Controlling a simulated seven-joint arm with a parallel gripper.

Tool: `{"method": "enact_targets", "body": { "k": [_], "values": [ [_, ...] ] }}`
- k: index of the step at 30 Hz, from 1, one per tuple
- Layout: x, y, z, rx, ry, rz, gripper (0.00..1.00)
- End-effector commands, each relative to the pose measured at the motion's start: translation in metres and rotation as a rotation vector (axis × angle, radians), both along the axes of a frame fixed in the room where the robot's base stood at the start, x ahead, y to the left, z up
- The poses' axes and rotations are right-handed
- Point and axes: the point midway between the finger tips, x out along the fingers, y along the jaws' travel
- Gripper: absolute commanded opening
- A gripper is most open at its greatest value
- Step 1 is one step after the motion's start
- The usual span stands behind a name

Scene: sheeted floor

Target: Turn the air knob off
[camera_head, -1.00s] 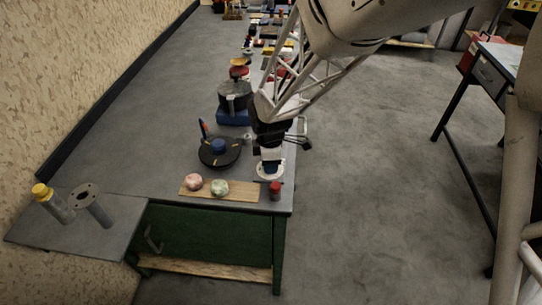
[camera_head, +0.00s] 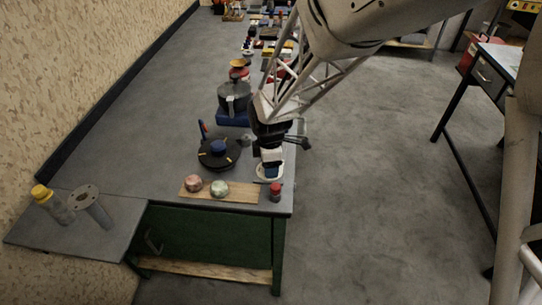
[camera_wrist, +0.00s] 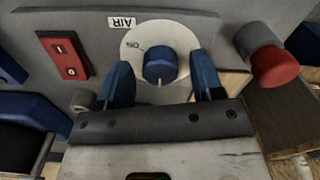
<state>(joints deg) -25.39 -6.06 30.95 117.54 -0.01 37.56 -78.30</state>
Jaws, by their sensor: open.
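The air knob (camera_wrist: 160,66) is a blue round knob on a white dial (camera_wrist: 150,35) in the wrist view. The dial shows the word ON, upside down and tilted, beside an AIR label (camera_wrist: 122,22). A pale pointer mark on the knob faces the bottom of the picture. My gripper (camera_wrist: 161,64) is open, with one blue finger on each side of the knob. Gaps show between fingers and knob. In the camera_head view my gripper (camera_head: 270,168) is over the table's right edge, above the white dial (camera_head: 270,178), and mostly hides the knob.
A red-capped grey cylinder (camera_wrist: 268,55) stands close right of my fingers. A red switch (camera_wrist: 65,55) is on the left. A board with two round pieces (camera_head: 240,193), a black round pan-like object (camera_head: 219,154) and a grey pot (camera_head: 234,97) are on the table.

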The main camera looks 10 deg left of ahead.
Motion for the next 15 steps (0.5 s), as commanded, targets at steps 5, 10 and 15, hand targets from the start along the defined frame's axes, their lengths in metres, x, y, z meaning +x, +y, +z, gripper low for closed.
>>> {"method": "enact_targets", "body": {
  "k": [5,10,15],
  "values": [
    [0.0,0.0,0.005,0.0,-0.001,0.0,0.61],
    [0.0,0.0,0.019,0.0,-0.002,0.0,0.61],
    [0.001,0.0,0.041,0.002,-0.003,0.0,0.61]
  ]
}}
